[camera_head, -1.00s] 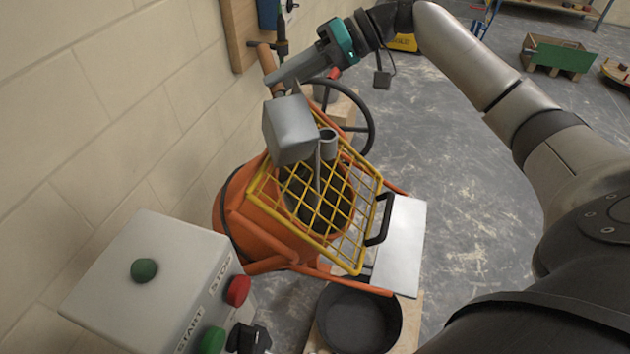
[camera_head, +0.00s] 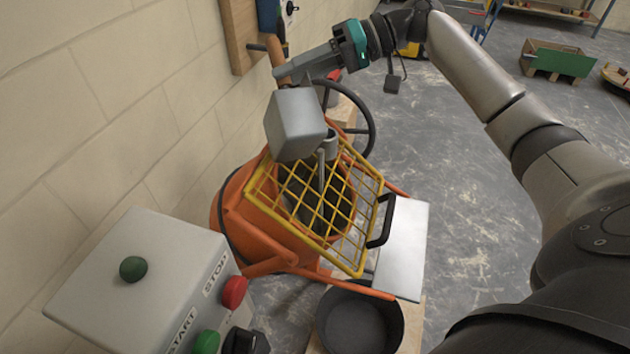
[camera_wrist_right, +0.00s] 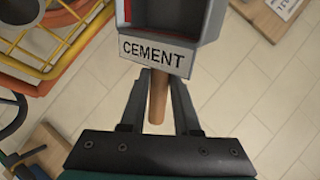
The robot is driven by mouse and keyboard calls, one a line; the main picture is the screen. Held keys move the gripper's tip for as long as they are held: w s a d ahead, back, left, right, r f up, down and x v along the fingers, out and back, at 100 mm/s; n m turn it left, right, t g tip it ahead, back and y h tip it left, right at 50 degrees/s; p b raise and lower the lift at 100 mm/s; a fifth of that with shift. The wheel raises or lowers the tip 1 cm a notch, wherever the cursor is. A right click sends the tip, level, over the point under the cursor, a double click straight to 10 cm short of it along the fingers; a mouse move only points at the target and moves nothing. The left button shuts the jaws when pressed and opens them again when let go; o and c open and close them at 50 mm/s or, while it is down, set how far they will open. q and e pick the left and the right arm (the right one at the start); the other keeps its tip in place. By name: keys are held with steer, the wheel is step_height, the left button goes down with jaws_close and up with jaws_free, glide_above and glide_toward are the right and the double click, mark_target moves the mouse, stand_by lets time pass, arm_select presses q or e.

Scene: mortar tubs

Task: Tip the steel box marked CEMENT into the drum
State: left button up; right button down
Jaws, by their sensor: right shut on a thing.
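The steel box marked CEMENT (camera_head: 296,126) hangs over the upper left part of the yellow grid on the drum. My right gripper (camera_head: 282,72) is shut on its wooden handle (camera_head: 280,58). In the right wrist view the CEMENT label (camera_wrist_right: 157,52) is on the box's near end, and the handle (camera_wrist_right: 157,98) runs between my fingers (camera_wrist_right: 157,95). The box's closed underside faces the head camera, so its contents are hidden there. The orange drum (camera_head: 252,215) has a dark mouth under the grid (camera_head: 262,190). My left gripper is out of view.
A grey control box (camera_head: 140,290) with green and red buttons stands at lower left. A black tub (camera_head: 360,318) sits below the drum, with a metal plate (camera_head: 405,245) beside the grid. The wall is close on the left. Open floor lies right.

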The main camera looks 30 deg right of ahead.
steer(key=d+f+y+b, duration=0.1)
steer(key=b, duration=0.1)
steer(key=d+f+y+b, duration=0.1)
steer(key=b, duration=0.1)
steer(key=d+f+t+y+b, duration=0.1)
steer(key=b, duration=0.2)
steer(key=shift+s+d+f+m, duration=0.25)
steer(key=shift+f+m, duration=0.05)
steer(key=shift+f, duration=0.05)
stand_by(1.2)
steer(key=shift+s+d+f+t+y+b, duration=0.1)
steer(key=shift+d+f+t+y+b, duration=0.25)
steer(key=shift+d+y+b, duration=0.7)
steer(key=shift+a+r+h, duration=0.1)
steer(key=shift+a+h, duration=0.15)
steer(key=shift+a, duration=0.15)
stand_by(0.4)
